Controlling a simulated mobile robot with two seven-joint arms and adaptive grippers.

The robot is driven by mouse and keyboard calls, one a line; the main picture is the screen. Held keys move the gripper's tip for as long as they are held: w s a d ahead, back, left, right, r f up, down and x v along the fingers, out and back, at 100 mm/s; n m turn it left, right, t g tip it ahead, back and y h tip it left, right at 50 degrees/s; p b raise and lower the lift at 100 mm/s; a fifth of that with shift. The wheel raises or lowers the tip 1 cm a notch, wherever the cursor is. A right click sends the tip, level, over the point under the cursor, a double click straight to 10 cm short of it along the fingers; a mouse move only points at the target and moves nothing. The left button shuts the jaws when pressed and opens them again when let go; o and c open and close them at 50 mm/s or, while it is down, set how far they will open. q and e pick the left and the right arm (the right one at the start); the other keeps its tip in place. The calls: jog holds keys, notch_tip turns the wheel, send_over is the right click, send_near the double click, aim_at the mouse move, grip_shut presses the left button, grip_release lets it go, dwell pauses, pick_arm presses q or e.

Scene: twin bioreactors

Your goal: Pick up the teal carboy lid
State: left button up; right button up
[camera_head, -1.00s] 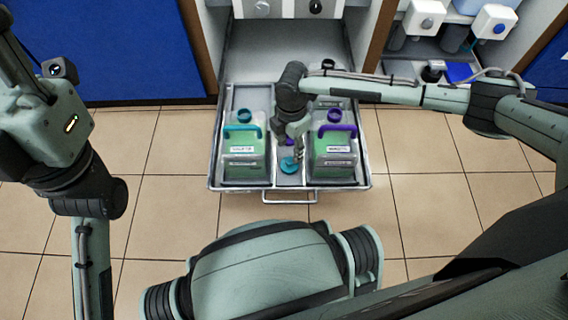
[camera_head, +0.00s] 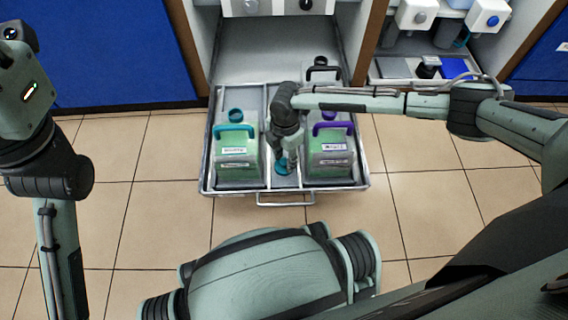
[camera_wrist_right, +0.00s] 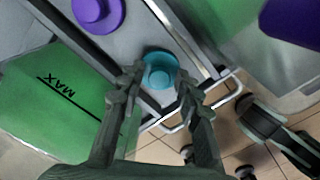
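The teal carboy lid (camera_head: 283,166) lies in the middle strip of the pulled-out drawer tray (camera_head: 218,192), between two green carboys. In the right wrist view the lid (camera_wrist_right: 160,72) shows as a round teal cap with a raised knob, between and just beyond my fingertips. My right gripper (camera_wrist_right: 158,90) is open above it, one finger on each side; I cannot tell whether they touch it. In the head view my right gripper (camera_head: 290,160) partly hides the lid. My left gripper is outside the head view; only my left arm shows.
A carboy with a teal handle (camera_head: 236,160) stands left of the lid, one with a purple handle (camera_head: 331,160) right. A purple lid (camera_wrist_right: 98,12) lies farther along the strip. Tray dividers run close beside the gripper.

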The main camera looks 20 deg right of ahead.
jog(key=c, duration=0.5)
jog(key=shift+r, duration=0.1)
